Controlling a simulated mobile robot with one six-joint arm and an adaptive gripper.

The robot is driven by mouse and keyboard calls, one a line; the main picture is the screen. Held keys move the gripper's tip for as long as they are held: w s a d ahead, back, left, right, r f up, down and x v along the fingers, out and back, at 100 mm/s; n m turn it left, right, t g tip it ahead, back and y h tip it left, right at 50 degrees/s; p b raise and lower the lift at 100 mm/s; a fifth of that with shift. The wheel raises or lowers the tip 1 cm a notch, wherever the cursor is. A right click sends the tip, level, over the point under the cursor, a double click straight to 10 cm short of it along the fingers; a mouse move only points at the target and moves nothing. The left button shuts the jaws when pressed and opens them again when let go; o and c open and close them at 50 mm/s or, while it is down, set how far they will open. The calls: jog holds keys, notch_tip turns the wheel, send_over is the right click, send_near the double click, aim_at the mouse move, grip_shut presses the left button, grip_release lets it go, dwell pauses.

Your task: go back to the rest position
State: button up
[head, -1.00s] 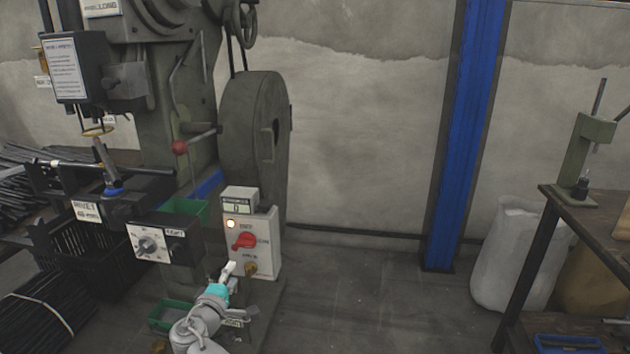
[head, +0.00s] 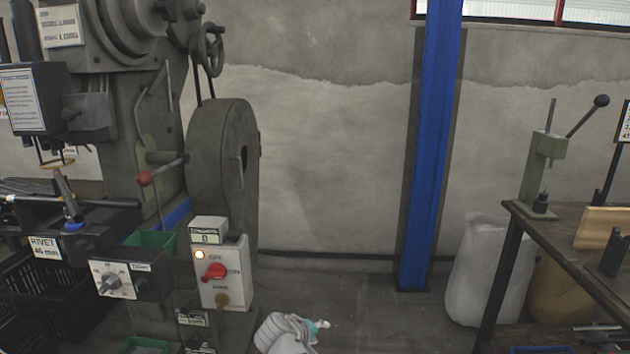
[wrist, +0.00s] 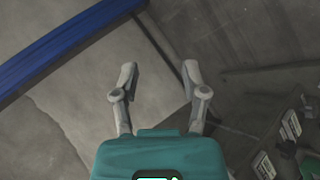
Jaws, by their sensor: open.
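My gripper is small and low in the head view (head: 322,325), just right of the foot of the grey-green rivet press (head: 225,165). In the wrist view my gripper (wrist: 158,75) shows its two grey fingers spread apart with nothing between them. The press's control box (head: 222,275), with a red switch and a lit lamp, stands up and left of my gripper in the head view. My gripper is apart from the box.
A blue post (head: 430,150) stands against the wall right of the press. A white sack (head: 490,275) and a workbench (head: 560,235) with a green hand press (head: 543,165) are at the right. The floor between press and post is clear.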

jog(key=s+d+f+m+g+y, duration=0.3)
jog(key=s+d+m+g, duration=0.15)
jog(key=d, duration=0.35)
jog(key=s+d+f+m+g+y, duration=0.3)
jog(key=s+d+f+g, duration=0.15)
jog(key=d, duration=0.35)
notch_tip(320, 180, up, 38)
jog(key=t+p, duration=0.1)
jog(key=p, duration=3.6)
jog(key=shift+s+p, duration=0.15)
jog(key=shift+p, duration=0.15)
